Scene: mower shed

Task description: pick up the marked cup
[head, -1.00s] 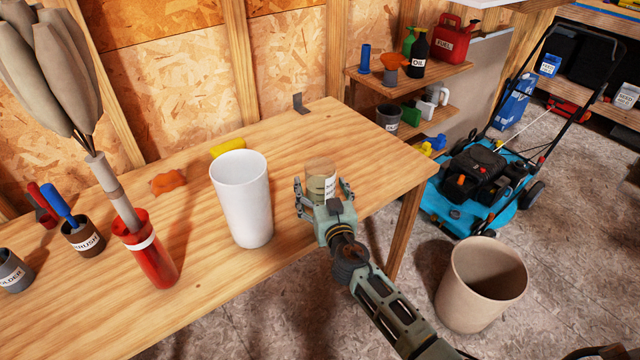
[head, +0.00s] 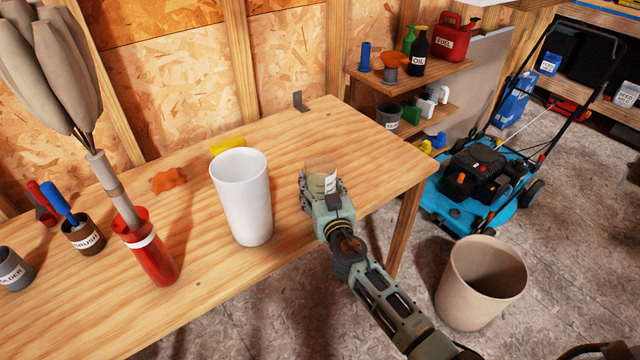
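A small tan cup (head: 320,164) with a white label stands on the workbench, right of the tall white cup. Its lower part and most of its label are hidden by my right gripper. My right gripper (head: 322,183) reaches in from the lower right, with its fingers closed in against both sides of the tan cup. I see no clear lift off the bench. My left gripper is not in view.
A tall white cup (head: 243,200) stands close left of my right gripper. A red holder (head: 151,255), a brown labelled cup (head: 84,238) and a grey labelled cup (head: 12,270) are further left. A beige bin (head: 481,285) stands on the floor.

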